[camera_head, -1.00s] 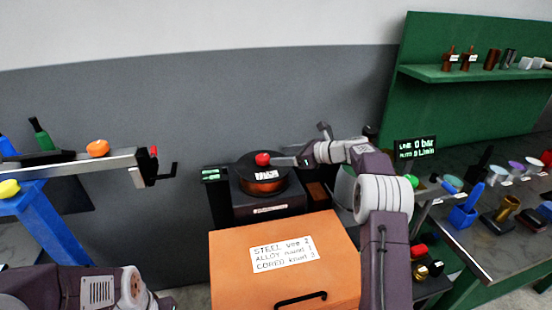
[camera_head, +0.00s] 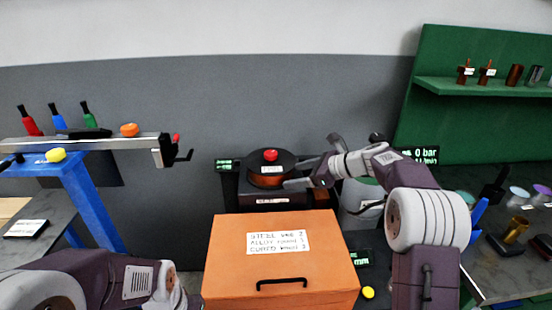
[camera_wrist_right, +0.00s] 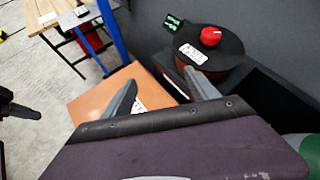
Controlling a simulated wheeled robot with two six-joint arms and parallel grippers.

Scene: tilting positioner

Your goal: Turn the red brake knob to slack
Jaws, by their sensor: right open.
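The red brake knob (camera_head: 270,155) sits on top of the black spool (camera_head: 262,180), which has a white label on its front. The knob and its round black disc also show in the right wrist view, the knob (camera_wrist_right: 211,36) at the upper right. My right gripper (camera_head: 311,165) is open and empty, just right of the spool and apart from the knob. In the right wrist view its two fingers (camera_wrist_right: 160,92) are spread, with the knob beyond the right finger.
An orange box (camera_head: 220,262) with a label and black handle stands in front of the spool. A grey drum (camera_head: 355,205) stands at its right. A metal beam on a blue stand (camera_head: 95,205) is at left. A green shelf (camera_head: 445,90) and cluttered bench are at right.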

